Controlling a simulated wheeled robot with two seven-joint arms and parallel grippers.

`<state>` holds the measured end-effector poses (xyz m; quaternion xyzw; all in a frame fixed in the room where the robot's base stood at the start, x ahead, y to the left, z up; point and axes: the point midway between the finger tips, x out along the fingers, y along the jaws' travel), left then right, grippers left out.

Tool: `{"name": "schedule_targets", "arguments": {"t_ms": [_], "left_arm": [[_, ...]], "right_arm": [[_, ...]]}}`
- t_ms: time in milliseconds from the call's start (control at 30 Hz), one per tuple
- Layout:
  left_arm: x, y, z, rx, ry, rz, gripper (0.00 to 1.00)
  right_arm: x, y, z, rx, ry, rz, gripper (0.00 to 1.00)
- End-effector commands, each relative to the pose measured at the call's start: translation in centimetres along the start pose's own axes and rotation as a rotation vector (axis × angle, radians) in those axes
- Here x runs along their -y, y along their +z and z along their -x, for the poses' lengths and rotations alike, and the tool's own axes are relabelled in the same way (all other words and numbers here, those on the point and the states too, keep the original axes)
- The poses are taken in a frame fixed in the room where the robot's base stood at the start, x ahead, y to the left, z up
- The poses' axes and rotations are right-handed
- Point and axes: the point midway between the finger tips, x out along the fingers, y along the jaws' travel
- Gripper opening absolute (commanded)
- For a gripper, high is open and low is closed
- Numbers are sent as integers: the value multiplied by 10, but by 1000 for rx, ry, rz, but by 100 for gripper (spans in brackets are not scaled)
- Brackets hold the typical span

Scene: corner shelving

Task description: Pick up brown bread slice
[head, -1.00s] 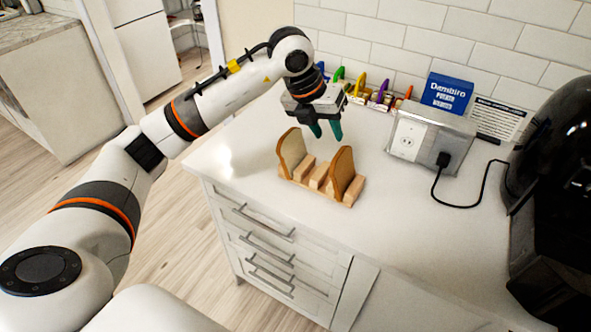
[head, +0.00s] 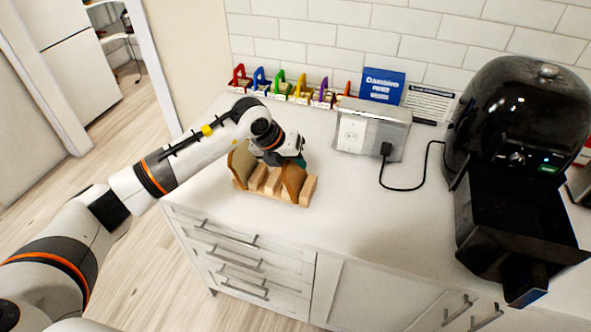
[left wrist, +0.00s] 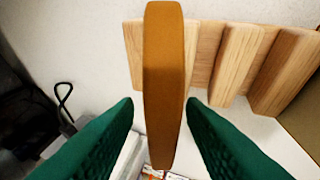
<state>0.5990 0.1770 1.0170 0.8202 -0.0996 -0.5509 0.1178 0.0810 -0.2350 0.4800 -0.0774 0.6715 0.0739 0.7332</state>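A wooden rack (head: 308,190) stands on the white counter and holds two brown bread slices upright. The right-hand slice (head: 293,179) is at the rack's right end, and the other slice (head: 241,158) is at its left end. My left gripper (head: 299,160) is down at the right-hand slice, partly hiding it. In the left wrist view, the green fingers of my left gripper (left wrist: 160,104) are open on both sides of this slice (left wrist: 164,60), with gaps showing. The rack's wooden blocks (left wrist: 222,62) are just to its right. My right gripper is out of view.
A black air fryer (head: 520,120) with its drawer out stands at the right. A socket box (head: 352,138) with a plugged-in cable, a blue box (head: 381,86) and several coloured clips line the wall. The counter (head: 350,210) right of the rack is clear.

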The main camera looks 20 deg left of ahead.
Motion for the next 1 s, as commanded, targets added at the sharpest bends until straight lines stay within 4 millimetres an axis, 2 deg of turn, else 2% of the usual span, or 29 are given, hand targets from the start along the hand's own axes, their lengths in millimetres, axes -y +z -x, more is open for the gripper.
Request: {"name": "schedule_targets", "arguments": {"t_ms": [100,333,500,567,867,1000], "left_arm": [[0,1,-8,2,-1,0,37],[0,1,-9,1,-1,0,35],[0,1,-9,1,-1,0,7],[0,1,-9,1,-1,0,0],[0,0,-8,0,-1,0,0],[-4,-6,4,-5,0,-2,0]], "right_arm": [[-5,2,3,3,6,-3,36],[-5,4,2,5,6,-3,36],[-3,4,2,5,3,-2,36],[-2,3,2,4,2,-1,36],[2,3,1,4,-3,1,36],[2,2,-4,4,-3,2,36]]}}
